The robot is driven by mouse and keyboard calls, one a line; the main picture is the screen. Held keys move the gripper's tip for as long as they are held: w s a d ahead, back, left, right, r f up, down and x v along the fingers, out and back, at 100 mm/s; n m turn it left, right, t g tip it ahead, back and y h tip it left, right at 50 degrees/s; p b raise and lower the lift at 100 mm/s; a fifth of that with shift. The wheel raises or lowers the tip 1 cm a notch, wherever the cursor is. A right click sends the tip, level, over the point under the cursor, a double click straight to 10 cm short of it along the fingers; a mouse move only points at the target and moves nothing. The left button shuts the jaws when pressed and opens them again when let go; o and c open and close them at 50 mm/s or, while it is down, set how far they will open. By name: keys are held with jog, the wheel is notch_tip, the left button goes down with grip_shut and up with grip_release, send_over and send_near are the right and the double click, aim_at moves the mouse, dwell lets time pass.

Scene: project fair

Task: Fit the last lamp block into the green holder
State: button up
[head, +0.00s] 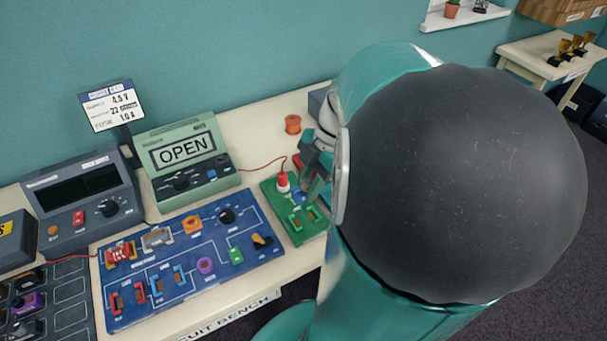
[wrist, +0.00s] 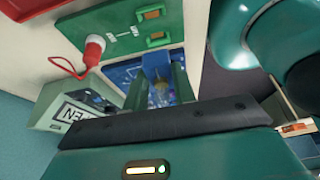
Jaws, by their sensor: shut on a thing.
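My gripper (wrist: 160,72) is shut on a blue lamp block (wrist: 156,64) with a clear bulb, held between its two teal fingers. In the head view my gripper (head: 314,172) is above the far part of the green board (head: 278,207), partly hidden by my arm. The green board also shows at the top of the wrist view (wrist: 115,18). It carries two green holders, one (wrist: 157,43) nearer the block and one (wrist: 148,8) farther off. Both holders look empty, with tan inside. The block appears apart from both holders; its height above the board is unclear.
A red plug (head: 283,182) with a red lead stands upright on the green board. The multimeter (head: 182,153) reads OPEN. A blue circuit board (head: 175,292) with several parts lies left of the green board. An orange spool (head: 292,124) sits behind. My arm hides the bench's right side.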

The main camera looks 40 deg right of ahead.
jog(key=shift+d+f, duration=0.15)
jog(key=shift+a+f, duration=0.1)
jog(key=shift+a, duration=0.1)
jog(key=shift+a+f, duration=0.1)
jog(key=shift+f, duration=1.35)
send_over(303, 220)
jog(key=d, duration=0.1)
jog(key=shift+s+d+f, duration=0.1)
jog(key=shift+s+f, duration=0.05)
jog(key=shift+f, duration=0.9)
jog(key=shift+s+d+f, duration=0.1)
jog(key=shift+f, duration=0.9)
jog(key=shift+f, duration=0.7)
jog(key=o, duration=1.5)
jog(key=shift+o, duration=0.2)
jog(key=shift+r, duration=4)
jog(key=shift+a, duration=0.1)
